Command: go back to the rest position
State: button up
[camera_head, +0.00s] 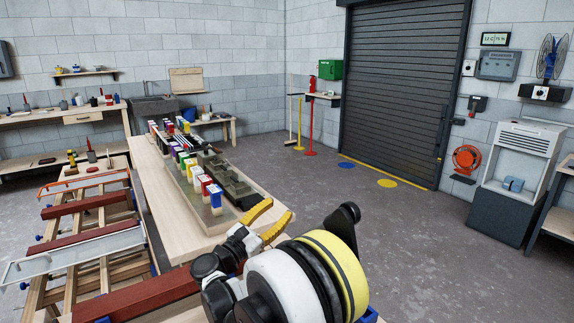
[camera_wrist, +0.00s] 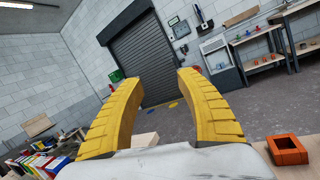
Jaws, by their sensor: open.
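My gripper (camera_head: 267,222) has two yellow curved fingers and hangs over the near right end of the wooden table in the head view. In the wrist view my gripper (camera_wrist: 156,88) shows its fingers spread apart with nothing between them, so it is open and empty. Several small painted blocks, red, blue, purple, yellow and green with pale lower parts, stand in a row on the table (camera_head: 172,222), such as a blue-topped one (camera_head: 215,199). They also show blurred at the lower left of the wrist view (camera_wrist: 38,165).
A rack with dark red battens (camera_head: 85,204) and a grey rail (camera_head: 75,253) stands at left. An orange square frame (camera_wrist: 287,150) lies at right in the wrist view. A closed roller door (camera_head: 400,90) is at the back, with clear floor before it.

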jog(key=s+d+r+n+t+y, duration=0.1)
jog(key=d+r+n+t+y, duration=0.15)
jog(key=r+n+y, duration=0.65)
jog(key=s+d+r+n+t+y, duration=0.1)
jog(key=r+n+t+y, duration=0.3)
jog(key=r+n, duration=1)
jog(key=s+d+f+n+g, duration=0.5)
jog(key=s+f+n, duration=0.3)
jog(key=s, duration=0.4)
jog(key=s+d+f+n+g, duration=0.5)
jog(key=s+d+f+n, duration=0.2)
jog(key=s+f, duration=0.3)
jog(key=s+d+f+n+g, duration=0.5)
jog(key=s+f+n, duration=0.4)
jog(key=s, duration=0.5)
jog(key=shift+d+f, duration=0.4)
jog(key=shift+d, duration=0.45)
